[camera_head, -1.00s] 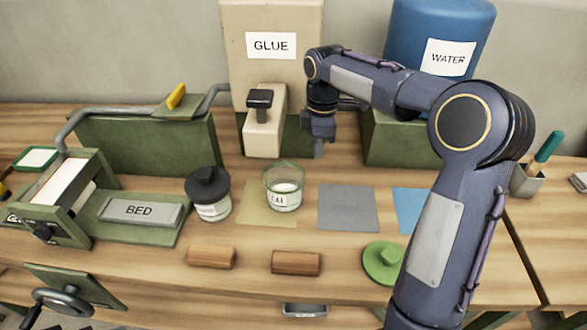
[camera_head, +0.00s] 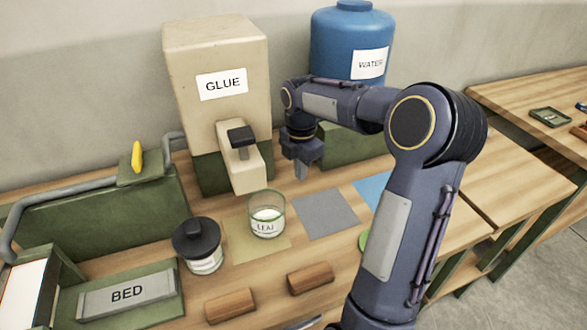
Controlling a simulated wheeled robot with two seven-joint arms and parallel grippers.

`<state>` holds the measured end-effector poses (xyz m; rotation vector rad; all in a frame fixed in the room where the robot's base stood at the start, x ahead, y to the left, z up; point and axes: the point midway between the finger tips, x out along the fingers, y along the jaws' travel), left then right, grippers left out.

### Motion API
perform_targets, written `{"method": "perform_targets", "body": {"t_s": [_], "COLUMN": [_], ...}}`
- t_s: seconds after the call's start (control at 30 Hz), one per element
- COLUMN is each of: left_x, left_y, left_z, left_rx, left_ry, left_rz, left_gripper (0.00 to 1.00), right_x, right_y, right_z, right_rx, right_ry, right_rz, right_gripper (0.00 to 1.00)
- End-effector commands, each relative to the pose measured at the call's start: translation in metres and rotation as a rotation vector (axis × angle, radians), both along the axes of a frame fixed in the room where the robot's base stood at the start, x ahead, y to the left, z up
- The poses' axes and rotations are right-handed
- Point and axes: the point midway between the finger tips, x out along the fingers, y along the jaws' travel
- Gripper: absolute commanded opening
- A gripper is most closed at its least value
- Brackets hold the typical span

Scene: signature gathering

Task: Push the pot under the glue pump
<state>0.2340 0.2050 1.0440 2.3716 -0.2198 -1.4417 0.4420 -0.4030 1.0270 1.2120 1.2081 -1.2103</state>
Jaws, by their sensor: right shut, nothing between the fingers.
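The glue pump is a beige dispenser (camera_head: 217,110) labelled GLUE, with a dark-topped spout block (camera_head: 240,165) jutting from its front. A clear glass pot (camera_head: 267,227) with a green rim and a label reading LEAF stands upright in front of the spout, slightly to its right, on a yellowish mat (camera_head: 250,246). A second jar (camera_head: 199,248) with a dark lid stands to the left of it. My right gripper (camera_head: 301,170) points down, shut and empty, to the right of the spout and behind the LEAF pot, apart from both. My left gripper is out of view.
A blue water tank (camera_head: 345,40) stands behind my right arm. A grey mat (camera_head: 326,213) and a blue mat (camera_head: 373,188) lie to the right. Two wooden blocks (camera_head: 310,277) lie in front. A green BED press part (camera_head: 127,293) is at left.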

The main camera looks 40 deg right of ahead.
Motion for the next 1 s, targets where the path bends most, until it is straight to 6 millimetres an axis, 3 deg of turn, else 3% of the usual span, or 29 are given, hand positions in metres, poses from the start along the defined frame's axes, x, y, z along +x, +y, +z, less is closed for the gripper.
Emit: {"method": "perform_targets", "body": {"t_s": [0.3, 0.6, 1.0], "left_x": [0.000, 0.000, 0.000], "left_y": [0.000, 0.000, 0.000], "left_z": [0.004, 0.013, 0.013], "left_rx": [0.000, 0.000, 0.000], "left_ry": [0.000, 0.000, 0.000], "left_rz": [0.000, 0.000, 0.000], "left_gripper": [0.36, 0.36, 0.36], "right_x": [-0.001, 0.000, 0.000], "right_y": [0.001, 0.037, 0.041], "right_z": [-0.069, -0.066, -0.067], "right_rx": [0.003, 0.001, 0.001], "right_ry": [0.005, 0.001, 0.000], "right_rz": [-0.001, 0.001, -0.001], "right_gripper": [0.00, 0.00, 0.00]}}
